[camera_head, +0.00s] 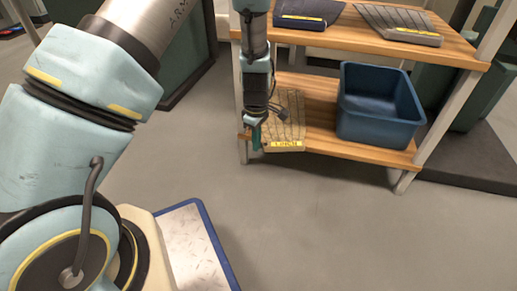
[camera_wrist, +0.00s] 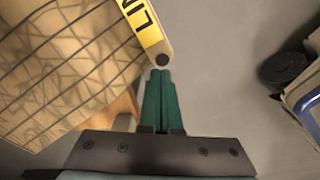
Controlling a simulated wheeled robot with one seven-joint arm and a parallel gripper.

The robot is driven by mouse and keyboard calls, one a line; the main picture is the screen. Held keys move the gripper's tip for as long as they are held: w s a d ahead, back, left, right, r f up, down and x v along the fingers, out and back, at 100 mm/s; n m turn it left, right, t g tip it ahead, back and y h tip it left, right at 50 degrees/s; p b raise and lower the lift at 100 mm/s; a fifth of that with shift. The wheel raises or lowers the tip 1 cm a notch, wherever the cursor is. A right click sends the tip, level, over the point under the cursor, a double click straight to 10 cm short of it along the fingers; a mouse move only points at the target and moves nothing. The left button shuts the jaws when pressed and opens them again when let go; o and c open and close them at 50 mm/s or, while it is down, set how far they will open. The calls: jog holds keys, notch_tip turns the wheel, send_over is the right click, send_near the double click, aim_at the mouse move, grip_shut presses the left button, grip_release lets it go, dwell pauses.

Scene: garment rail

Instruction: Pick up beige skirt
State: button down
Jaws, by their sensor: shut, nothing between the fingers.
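The beige skirt (camera_head: 290,108), crossed by dark lines, lies on the lower wooden shelf at its left end, with a yellow lettered label (camera_head: 286,144) along its front edge. In the wrist view the skirt (camera_wrist: 60,60) fills the upper left, and its yellow label (camera_wrist: 143,27) ends in a dark round tip close to my fingers. My gripper (camera_head: 257,146) points down at the shelf's left front corner, beside the skirt. In the wrist view its green fingers (camera_wrist: 160,72) are together and empty. I cannot tell whether they touch the label's end.
A blue bin (camera_head: 378,108) stands on the right of the lower shelf (camera_head: 320,138). Open grey floor (camera_head: 310,220) lies in front.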

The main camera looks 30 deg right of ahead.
aim_at(268, 145)
jog(key=shift+s+d+r, duration=0.1)
jog(key=shift+s+d, duration=0.05)
jog(key=shift+s, duration=0.1)
jog(key=shift+s+d, duration=0.1)
jog(key=s+p, duration=0.1)
jog(key=s+d+p, duration=0.1)
jog(key=shift+d+r+p, duration=0.1)
jog(key=shift+r+p, duration=0.15)
jog(key=shift+p, duration=0.05)
jog(key=shift+s+d, duration=0.15)
jog(key=shift+s, duration=0.05)
jog(key=shift+f, duration=0.25)
